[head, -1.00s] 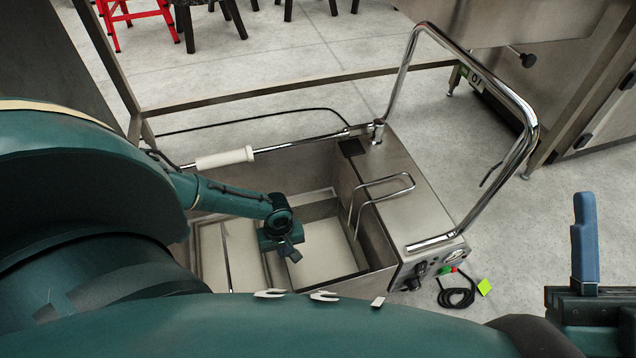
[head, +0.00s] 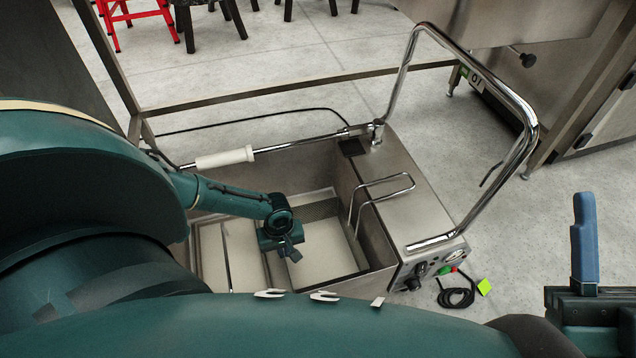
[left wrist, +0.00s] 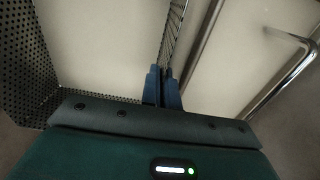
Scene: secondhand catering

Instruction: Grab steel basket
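The steel basket has perforated walls. In the head view one wall of the steel basket (head: 322,209) shows inside the metal tank, beyond my left gripper (head: 292,252). In the left wrist view the perforated basket wall (left wrist: 28,55) is at the left, and another mesh wall runs up from between the fingers. The blue fingers of my left gripper (left wrist: 163,72) are close together with that thin wall between them, so it looks shut on it. My right gripper (head: 584,200) is at the lower right of the head view, away from the basket; its finger gap is hidden.
The tank (head: 325,170) sits in a steel unit with a tall chrome rail (head: 525,105) at its right. A bent wire handle (head: 385,183) stands over the tank's right edge, and a white-gripped bar (head: 225,158) crosses behind. A black cable (head: 458,298) lies on the floor.

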